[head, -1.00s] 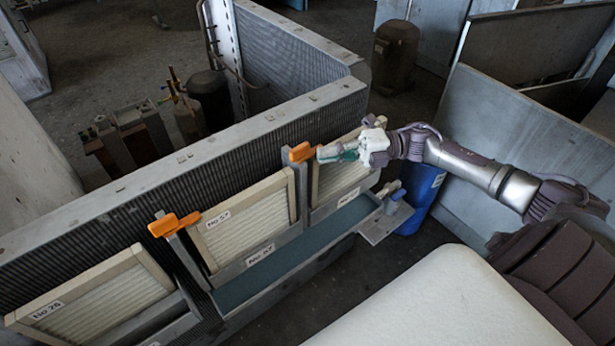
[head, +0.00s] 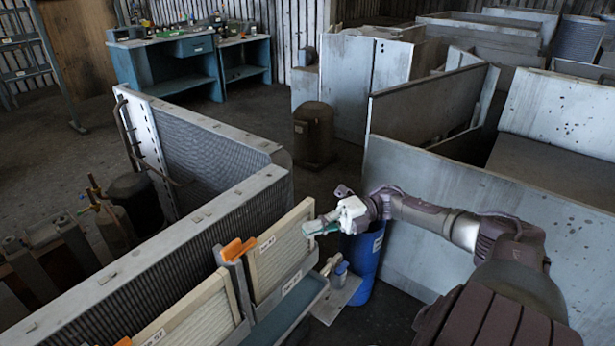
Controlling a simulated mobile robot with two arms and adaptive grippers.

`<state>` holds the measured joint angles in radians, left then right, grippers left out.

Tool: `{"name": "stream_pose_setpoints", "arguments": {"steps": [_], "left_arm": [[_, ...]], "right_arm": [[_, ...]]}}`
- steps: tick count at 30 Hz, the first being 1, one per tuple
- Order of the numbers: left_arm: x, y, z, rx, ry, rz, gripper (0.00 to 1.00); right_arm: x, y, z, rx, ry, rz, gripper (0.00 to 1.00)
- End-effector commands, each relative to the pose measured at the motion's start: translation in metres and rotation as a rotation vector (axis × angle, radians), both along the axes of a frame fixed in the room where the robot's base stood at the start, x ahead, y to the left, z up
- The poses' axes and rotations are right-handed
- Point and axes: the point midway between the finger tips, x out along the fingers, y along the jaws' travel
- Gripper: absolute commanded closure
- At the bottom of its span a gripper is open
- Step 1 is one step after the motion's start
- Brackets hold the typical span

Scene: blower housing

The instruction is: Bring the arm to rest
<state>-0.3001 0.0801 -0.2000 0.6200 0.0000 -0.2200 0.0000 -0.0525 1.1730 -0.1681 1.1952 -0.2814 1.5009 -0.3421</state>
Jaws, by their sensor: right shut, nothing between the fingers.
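My right arm comes in from the lower right, raised in front of the blower housing. My right gripper (head: 312,229) is shut and empty, its green-tipped fingers pointing left. In the picture it sits just right of the framed filter panel (head: 280,247), clear of the orange clamp handle (head: 237,249). The gripper shows in front of the blue drum (head: 366,262). My left gripper is not in view.
The ribbed housing wall (head: 180,256) runs along the left. Metal panels (head: 470,220) stand behind my arm. A teal workbench (head: 180,68) is far back, with open floor before it.

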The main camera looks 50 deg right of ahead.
Motion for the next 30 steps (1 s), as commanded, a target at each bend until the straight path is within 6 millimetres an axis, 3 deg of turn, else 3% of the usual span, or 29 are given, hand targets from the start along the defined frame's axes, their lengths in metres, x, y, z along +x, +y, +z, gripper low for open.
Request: {"name": "stream_pose_setpoints", "arguments": {"steps": [13, 17, 20, 24, 28, 30], "left_arm": [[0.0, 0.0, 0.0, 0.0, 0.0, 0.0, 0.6], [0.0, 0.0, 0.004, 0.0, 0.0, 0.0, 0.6], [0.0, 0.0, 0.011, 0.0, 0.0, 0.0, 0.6], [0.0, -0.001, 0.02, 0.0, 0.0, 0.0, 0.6], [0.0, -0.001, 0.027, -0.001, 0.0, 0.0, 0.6], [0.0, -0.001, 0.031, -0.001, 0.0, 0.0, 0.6]], "right_arm": [[0.0, 0.001, -0.001, 0.001, 0.002, -0.002, 1.0], [0.01, -0.002, -0.02, 0.041, 0.047, -0.099, 1.0], [0.026, -0.009, -0.063, 0.113, 0.15, -0.29, 1.0], [0.036, -0.021, -0.143, 0.217, 0.348, -0.592, 1.0], [0.023, -0.025, -0.22, 0.291, 0.546, -0.833, 1.0], [0.007, -0.022, -0.263, 0.323, 0.66, -0.956, 1.0]]}}
